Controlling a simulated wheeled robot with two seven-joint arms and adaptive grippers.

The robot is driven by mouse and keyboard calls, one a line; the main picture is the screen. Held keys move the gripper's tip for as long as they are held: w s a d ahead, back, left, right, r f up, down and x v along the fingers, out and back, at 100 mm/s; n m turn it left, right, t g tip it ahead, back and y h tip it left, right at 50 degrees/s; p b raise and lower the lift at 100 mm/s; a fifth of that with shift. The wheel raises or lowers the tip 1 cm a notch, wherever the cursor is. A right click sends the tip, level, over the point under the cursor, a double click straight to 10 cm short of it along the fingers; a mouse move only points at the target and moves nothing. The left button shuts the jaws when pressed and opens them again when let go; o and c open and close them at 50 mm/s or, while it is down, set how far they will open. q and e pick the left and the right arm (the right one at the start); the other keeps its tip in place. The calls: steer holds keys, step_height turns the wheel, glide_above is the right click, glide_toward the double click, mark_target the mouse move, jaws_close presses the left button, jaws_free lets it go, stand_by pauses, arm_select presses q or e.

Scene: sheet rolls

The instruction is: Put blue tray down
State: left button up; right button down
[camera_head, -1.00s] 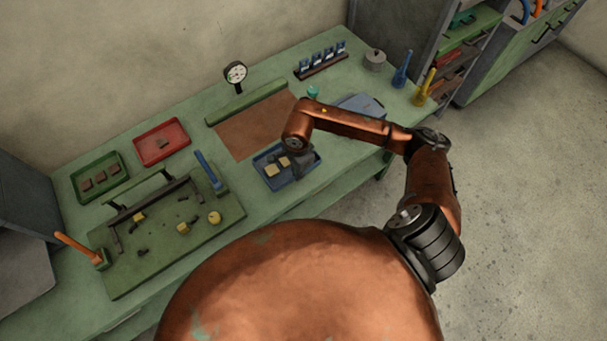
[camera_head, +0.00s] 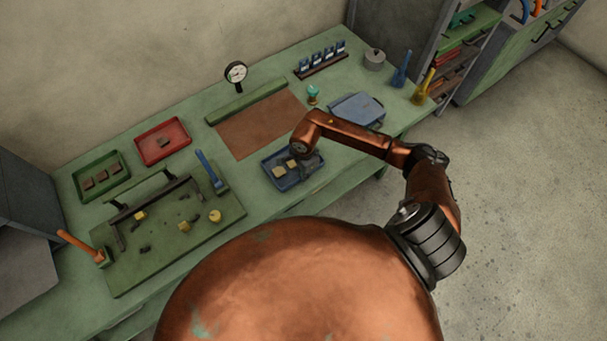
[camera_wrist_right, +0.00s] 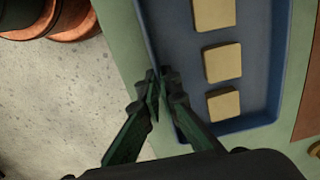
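The blue tray (camera_head: 281,186) is over the green bench near its front edge, just in front of the brown mat. I cannot tell whether it rests on the bench or hangs slightly above it. Several tan square pieces lie in it; the right wrist view shows the tray (camera_wrist_right: 265,60) with three in a row. My right gripper (camera_head: 308,162) is at the tray's near right side. In the right wrist view the gripper's (camera_wrist_right: 161,85) fingers are closed together on the tray's side wall, one outside and one inside. My left gripper is not in view.
The brown mat (camera_head: 258,126) lies behind the tray. A blue-grey box (camera_head: 357,109) is to the right, with a small teal-topped item (camera_head: 313,93) beside it. The green fixture board (camera_head: 160,250) is to the left. Red (camera_head: 162,143) and green (camera_head: 99,178) trays stand farther back.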

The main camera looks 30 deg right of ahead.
steer(key=c, duration=2.2)
jaws_free()
steer(key=shift+o, duration=0.2)
steer(key=shift+r, duration=0.15)
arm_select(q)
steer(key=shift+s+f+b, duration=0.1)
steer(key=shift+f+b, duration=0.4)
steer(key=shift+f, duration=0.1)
arm_select(e)
step_height(320, 180, up, 12)
steer(key=shift+s, duration=0.15)
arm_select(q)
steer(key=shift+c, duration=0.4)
